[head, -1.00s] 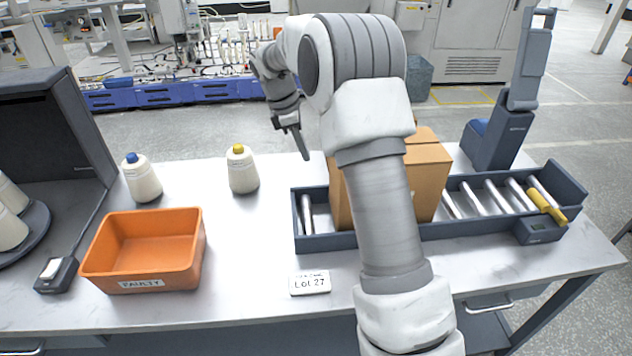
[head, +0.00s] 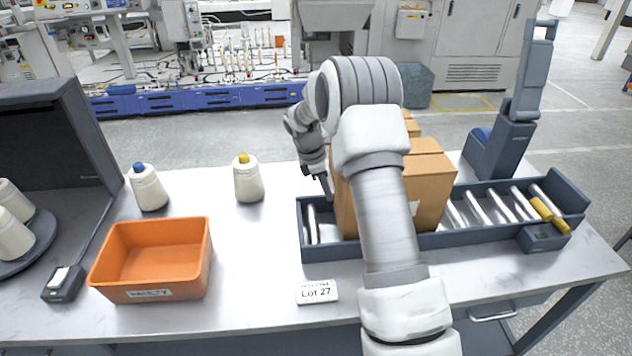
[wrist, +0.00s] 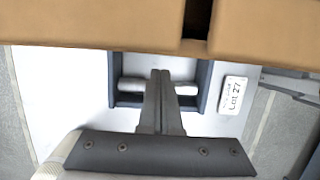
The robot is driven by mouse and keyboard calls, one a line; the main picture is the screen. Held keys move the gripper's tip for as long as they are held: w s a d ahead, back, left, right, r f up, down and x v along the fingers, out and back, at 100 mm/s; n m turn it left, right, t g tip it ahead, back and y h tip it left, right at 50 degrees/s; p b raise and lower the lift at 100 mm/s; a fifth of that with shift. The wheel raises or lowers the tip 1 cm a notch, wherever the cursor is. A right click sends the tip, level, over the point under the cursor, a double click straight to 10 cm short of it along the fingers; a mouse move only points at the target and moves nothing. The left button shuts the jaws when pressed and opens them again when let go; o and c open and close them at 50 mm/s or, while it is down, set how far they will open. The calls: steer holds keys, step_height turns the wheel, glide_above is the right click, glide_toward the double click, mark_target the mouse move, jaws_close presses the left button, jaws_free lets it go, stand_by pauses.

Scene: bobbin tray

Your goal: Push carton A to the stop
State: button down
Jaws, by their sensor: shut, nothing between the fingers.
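Brown cartons (head: 432,190) stand on the roller track (head: 462,238), partly hidden behind my arm; I cannot read which is carton A. In the wrist view a carton side (wrist: 90,22) fills the top, with a dark gap to another brown face at right. My gripper (head: 328,190) is shut and empty, pointing down at the left side of the cartons, over the track's left end. In the wrist view its fingertips (wrist: 160,73) lie over a roller, close to the carton; I cannot tell if they touch. A yellow bar (head: 548,214) lies across the track's right end, perhaps the stop.
Bare rollers (head: 485,208) lie between the cartons and the yellow bar. An orange bin (head: 150,293) and two thread cones (head: 148,188) (head: 248,182) stand to the left. A Lot 27 card (head: 317,292) lies before the track. A dark post (head: 500,150) stands behind it.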

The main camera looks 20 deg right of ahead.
steer(key=shift+s+d, duration=0.15)
steer(key=shift+d, duration=0.6)
steer(key=shift+d, duration=0.1)
